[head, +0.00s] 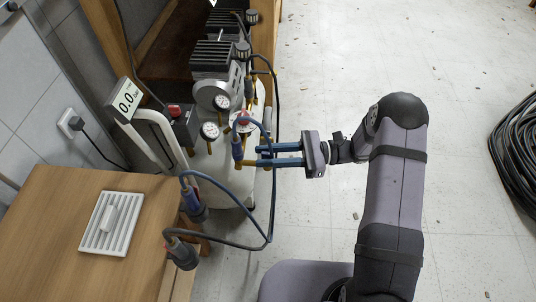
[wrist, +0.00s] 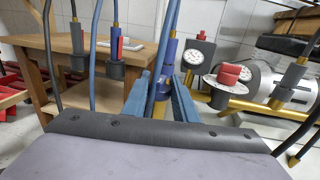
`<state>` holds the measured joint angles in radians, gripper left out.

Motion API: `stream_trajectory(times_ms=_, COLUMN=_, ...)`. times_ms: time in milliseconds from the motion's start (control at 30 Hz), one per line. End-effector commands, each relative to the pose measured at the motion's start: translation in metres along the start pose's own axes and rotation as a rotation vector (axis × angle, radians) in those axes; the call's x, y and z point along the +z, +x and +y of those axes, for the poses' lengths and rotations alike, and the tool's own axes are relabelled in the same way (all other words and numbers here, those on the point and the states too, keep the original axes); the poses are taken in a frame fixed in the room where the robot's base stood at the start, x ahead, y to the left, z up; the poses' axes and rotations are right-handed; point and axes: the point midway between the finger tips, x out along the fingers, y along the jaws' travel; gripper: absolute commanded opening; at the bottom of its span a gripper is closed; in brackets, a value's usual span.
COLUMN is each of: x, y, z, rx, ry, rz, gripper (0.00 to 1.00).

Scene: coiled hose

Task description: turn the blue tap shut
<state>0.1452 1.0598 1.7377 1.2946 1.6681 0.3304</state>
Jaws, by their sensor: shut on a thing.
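The blue tap (head: 237,148) shows in the head view as an upright blue fitting on brass pipework at the front of the compressor. In the wrist view the blue tap (wrist: 169,52) stands straight ahead, partly behind a blue hose. My gripper (head: 259,155) reaches it from the right, with two blue fingers pointing left. In the wrist view my gripper (wrist: 161,88) has its fingers either side of the tap's lower part and is shut on it. The fingers hide the exact contact and the handle's angle.
A red knob (wrist: 230,73) and round gauges (head: 222,102) sit close to the tap. Blue and grey hoses (head: 268,215) loop beside my fingers. A wooden table (head: 50,215) with a plug holder (head: 182,255) stands at left. Open floor (head: 330,60) lies right; a coiled black hose (head: 515,140) lies far right.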

Motion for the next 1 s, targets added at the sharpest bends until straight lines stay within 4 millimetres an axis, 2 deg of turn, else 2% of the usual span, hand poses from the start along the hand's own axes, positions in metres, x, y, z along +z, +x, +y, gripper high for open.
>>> stream_trajectory(times_ms=300, x=-0.0007, y=-0.0003, z=-0.0005, rx=0.117, ry=-0.002, rz=-0.001, gripper=0.03)
stream_trajectory(times_ms=633, x=0.0000, y=-0.0006, z=-0.0001, rx=0.131, ry=0.001, rz=0.000, gripper=0.03)
stream_trajectory(times_ms=667, x=0.0000, y=-0.0007, z=-0.0001, rx=0.130, ry=0.001, rz=0.000, gripper=0.30)
stream_trajectory(times_ms=700, x=0.0000, y=-0.0007, z=-0.0001, rx=0.130, ry=0.001, rz=0.000, gripper=0.40)
stream_trajectory(times_ms=733, x=0.0000, y=-0.0007, z=-0.0001, rx=0.130, ry=0.001, rz=0.000, gripper=0.44)
stream_trajectory(times_ms=1000, x=0.0000, y=-0.0007, z=-0.0002, rx=0.130, ry=0.000, rz=0.000, gripper=0.44)
